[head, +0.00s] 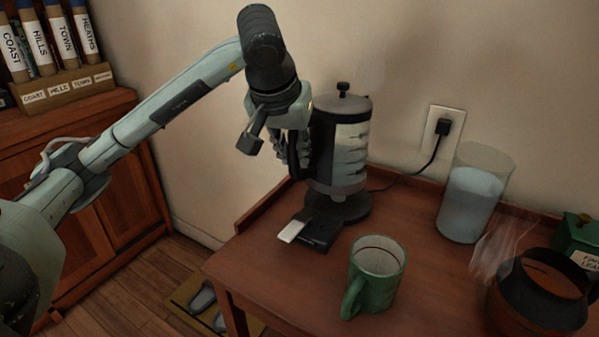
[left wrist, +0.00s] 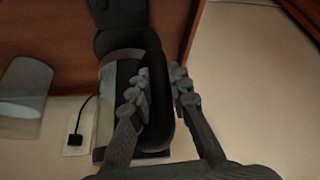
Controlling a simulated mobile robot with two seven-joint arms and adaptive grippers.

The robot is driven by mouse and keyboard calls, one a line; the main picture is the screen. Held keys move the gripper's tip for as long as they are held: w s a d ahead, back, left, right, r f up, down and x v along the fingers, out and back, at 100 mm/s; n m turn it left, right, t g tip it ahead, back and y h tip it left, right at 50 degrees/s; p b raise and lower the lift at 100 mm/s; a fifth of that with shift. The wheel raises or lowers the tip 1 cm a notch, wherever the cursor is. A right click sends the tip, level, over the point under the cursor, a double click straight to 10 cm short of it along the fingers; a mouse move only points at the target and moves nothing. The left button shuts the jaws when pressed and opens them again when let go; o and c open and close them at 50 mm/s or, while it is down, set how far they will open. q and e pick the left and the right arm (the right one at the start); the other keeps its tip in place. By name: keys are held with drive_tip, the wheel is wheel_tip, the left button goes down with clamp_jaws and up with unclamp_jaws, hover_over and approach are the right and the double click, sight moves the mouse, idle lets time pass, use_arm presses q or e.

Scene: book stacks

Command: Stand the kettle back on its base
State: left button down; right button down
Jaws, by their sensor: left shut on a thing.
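The kettle (head: 343,150) is a dark and silver cylinder with a black lid knob. It stands upright over its round black base (head: 350,208) near the wall in the head view; I cannot tell whether it touches the base or hangs just above it. A black front part with a pale lever joins the base. My left gripper (head: 292,150) is shut on the kettle's black handle, on the left side. In the left wrist view the fingers (left wrist: 160,92) lie on both sides of the handle (left wrist: 158,95), and the kettle body (left wrist: 107,105) is partly hidden.
A green mug (head: 377,272) stands in front of the base on the wooden table (head: 270,255). To the right are a clear container (head: 472,195), a steaming dark pot (head: 540,300) and a green tin (head: 578,240). A cord runs to the wall socket (head: 443,135).

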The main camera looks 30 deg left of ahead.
sight(298, 174)
use_arm(q)
drive_tip(key=shift+w+d+f, duration=0.15)
drive_tip(key=shift+d+f, duration=0.05)
drive_tip(key=shift+d, duration=0.25)
wheel_tip(298, 174, down, 4)
drive_tip(key=shift+r, duration=0.1)
drive_tip(key=c, duration=1.4)
unclamp_jaws()
drive_tip(key=shift+c, duration=0.2)
use_arm(e)
drive_tip(key=shift+d+f, duration=0.1)
drive_tip(key=shift+d, duration=0.1)
